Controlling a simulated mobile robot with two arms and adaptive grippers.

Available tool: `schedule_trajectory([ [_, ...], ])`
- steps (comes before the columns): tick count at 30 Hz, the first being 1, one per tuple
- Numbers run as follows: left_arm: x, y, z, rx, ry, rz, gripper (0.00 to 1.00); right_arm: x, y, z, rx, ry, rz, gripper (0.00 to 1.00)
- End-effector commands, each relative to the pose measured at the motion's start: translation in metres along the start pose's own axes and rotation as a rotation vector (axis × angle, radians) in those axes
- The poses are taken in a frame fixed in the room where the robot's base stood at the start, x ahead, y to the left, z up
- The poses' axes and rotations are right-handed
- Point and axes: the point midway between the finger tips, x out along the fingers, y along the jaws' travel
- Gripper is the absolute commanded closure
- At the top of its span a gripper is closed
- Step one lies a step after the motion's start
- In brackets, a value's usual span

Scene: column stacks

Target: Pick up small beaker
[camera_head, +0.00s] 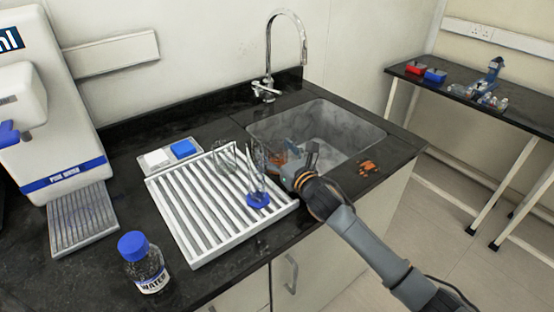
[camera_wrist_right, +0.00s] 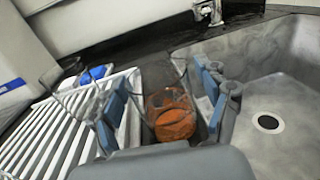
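My right gripper (camera_head: 298,160) is over the counter strip between the white drying rack and the sink. In the right wrist view its two blue-padded fingers (camera_wrist_right: 160,100) stand wide apart. An orange round thing (camera_wrist_right: 172,116) shows between them, apart from both pads; I cannot tell whether it is the small beaker or something in it. A clear glass beaker (camera_head: 222,157) stands on the rack's far part. A clear tall glass with a blue foot (camera_head: 258,199) stands nearer on the rack. Clear glass edges also show left of the fingers in the wrist view. My left gripper is not in view.
The drying rack (camera_head: 178,216) lies left of the sink (camera_head: 345,130), with a tap (camera_head: 268,88) behind. A water bottle (camera_head: 145,268) stands at the front left. White and blue boxes (camera_head: 183,149) sit behind the rack. Orange pieces (camera_head: 368,166) lie right of the gripper.

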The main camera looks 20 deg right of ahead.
Motion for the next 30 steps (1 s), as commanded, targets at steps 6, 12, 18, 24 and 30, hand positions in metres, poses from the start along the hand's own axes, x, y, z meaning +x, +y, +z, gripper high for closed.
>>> schedule_trajectory([
  [6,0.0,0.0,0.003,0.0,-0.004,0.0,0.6,0.0,0.0,0.0,0.0,0.0,0.0,0.74],
  [12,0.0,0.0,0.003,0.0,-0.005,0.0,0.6,0.0,0.0,0.0,0.0,0.0,0.0,0.81],
  [18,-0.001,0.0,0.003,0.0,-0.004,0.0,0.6,0.0,-0.001,0.011,-0.004,-0.002,0.0,0.81],
  [24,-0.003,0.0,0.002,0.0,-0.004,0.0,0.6,0.0,-0.001,0.051,-0.008,-0.006,0.0,0.81],
  [30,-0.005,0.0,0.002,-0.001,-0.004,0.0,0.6,0.0,-0.001,0.086,-0.005,-0.003,-0.001,0.81],
])
